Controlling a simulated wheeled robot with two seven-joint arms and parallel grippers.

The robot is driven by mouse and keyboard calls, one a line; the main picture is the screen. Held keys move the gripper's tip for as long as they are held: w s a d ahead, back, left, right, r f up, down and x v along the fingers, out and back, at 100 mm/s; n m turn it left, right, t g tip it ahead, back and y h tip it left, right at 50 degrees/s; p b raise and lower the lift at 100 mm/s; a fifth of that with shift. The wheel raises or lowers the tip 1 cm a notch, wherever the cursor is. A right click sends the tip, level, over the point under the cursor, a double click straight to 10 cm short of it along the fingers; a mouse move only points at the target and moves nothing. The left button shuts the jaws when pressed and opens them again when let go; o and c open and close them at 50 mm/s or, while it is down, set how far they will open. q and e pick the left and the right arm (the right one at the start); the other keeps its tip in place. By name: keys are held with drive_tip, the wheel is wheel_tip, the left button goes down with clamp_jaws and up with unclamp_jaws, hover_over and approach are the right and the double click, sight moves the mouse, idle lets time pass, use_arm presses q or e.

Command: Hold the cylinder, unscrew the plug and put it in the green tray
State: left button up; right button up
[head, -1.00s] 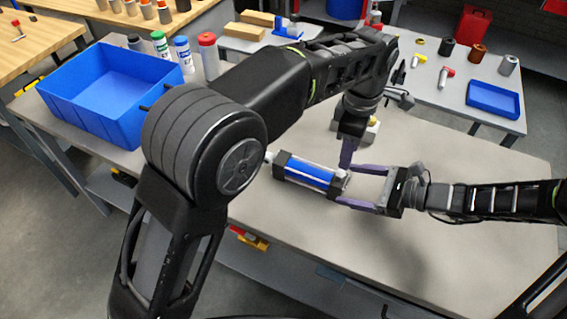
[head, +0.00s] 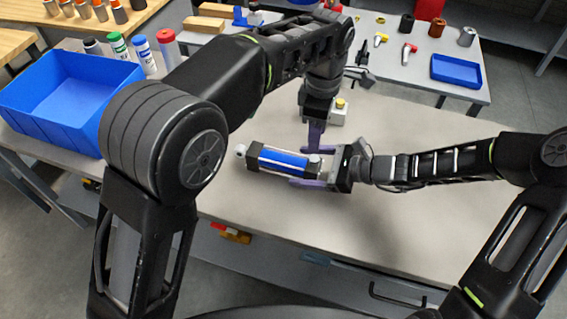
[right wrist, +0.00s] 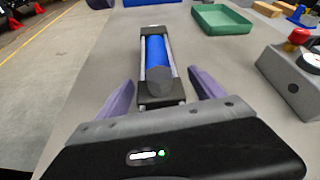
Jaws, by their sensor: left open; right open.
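The cylinder (head: 284,161) lies on the grey table, with a blue body and black end blocks; it also shows in the right wrist view (right wrist: 158,53). A dark grey six-sided piece (right wrist: 160,83) sits on its near end block; it looks like the plug. My right gripper (right wrist: 162,88) is open, its purple fingers on either side of that end and apart from it; in the head view it comes from the right (head: 312,170). My left gripper (head: 316,148) points down just behind the cylinder's right end, open, partly hidden. The green tray (right wrist: 222,20) lies beyond, empty.
A blue bin (head: 65,95) stands at the table's left, beside several bottles (head: 143,52). A grey box with a red knob (right wrist: 290,80) stands right in the wrist view. A blue tray (head: 456,71) lies on the back table. The front right tabletop is clear.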

drive_tip(key=shift+x, duration=1.2)
clamp_jaws()
use_arm(q)
drive_tip(key=shift+c, duration=0.4)
